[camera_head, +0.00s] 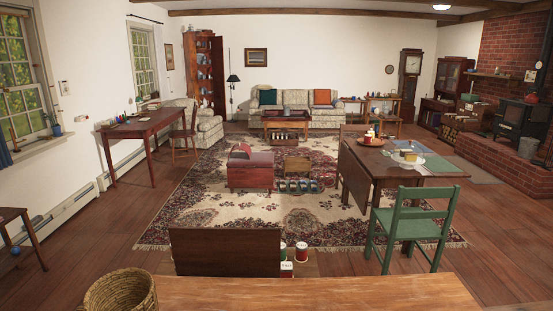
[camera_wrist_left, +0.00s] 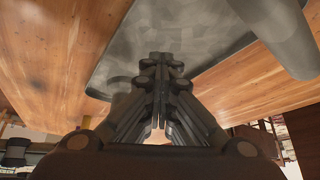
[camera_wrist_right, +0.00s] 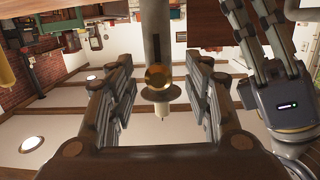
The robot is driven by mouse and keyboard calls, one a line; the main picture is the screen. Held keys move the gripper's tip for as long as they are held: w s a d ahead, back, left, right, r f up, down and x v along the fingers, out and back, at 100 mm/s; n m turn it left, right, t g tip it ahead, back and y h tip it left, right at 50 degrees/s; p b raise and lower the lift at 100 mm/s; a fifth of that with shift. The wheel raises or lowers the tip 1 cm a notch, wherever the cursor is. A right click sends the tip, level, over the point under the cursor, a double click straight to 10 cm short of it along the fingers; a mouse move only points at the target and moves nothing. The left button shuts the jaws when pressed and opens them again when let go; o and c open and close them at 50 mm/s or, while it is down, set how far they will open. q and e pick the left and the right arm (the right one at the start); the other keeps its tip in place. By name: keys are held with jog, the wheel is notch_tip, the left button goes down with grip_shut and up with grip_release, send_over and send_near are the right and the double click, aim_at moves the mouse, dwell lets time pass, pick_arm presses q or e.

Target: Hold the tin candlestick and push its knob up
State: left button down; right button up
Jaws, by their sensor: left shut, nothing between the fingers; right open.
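The tin candlestick (camera_wrist_right: 153,36) shows in the right wrist view as a grey stem with a round brass knob (camera_wrist_right: 157,77). Beyond the knob are a disc and a short pale candle end. That view is upside down, with the ceiling at the bottom. My right gripper (camera_wrist_right: 162,88) is open, its fingers on either side of the candlestick with visible gaps. My left gripper (camera_wrist_left: 161,62) is shut and empty; it also shows at the right of the right wrist view (camera_wrist_right: 258,20), beside the candlestick. A grey surface and cylinder in the left wrist view look like the candlestick's base and stem.
A wooden tabletop (camera_head: 330,294) runs along the bottom of the head view, with a wicker basket (camera_head: 120,292) at its left. A dark chair back or panel (camera_head: 225,252) and a green chair (camera_head: 415,220) stand beyond it. The candlestick and both grippers are outside the head view.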

pick_arm(q)
jog(key=shift+s+a+f, duration=0.15)
jog(key=shift+s+f, duration=0.15)
jog(key=shift+f, duration=0.15)
pick_arm(e)
jog(key=s, duration=0.7)
jog(key=shift+r, duration=0.3)
pick_arm(q)
jog(key=shift+r, duration=0.1)
pick_arm(e)
jog(key=shift+w+a, duration=0.1)
pick_arm(q)
jog(key=shift+w+r, duration=0.15)
jog(key=shift+r, duration=0.35)
jog(key=shift+w+r, duration=0.15)
jog(key=shift+r, duration=2.55)
pick_arm(e)
jog(key=shift+w, duration=0.1)
pick_arm(q)
jog(key=v, duration=1.2)
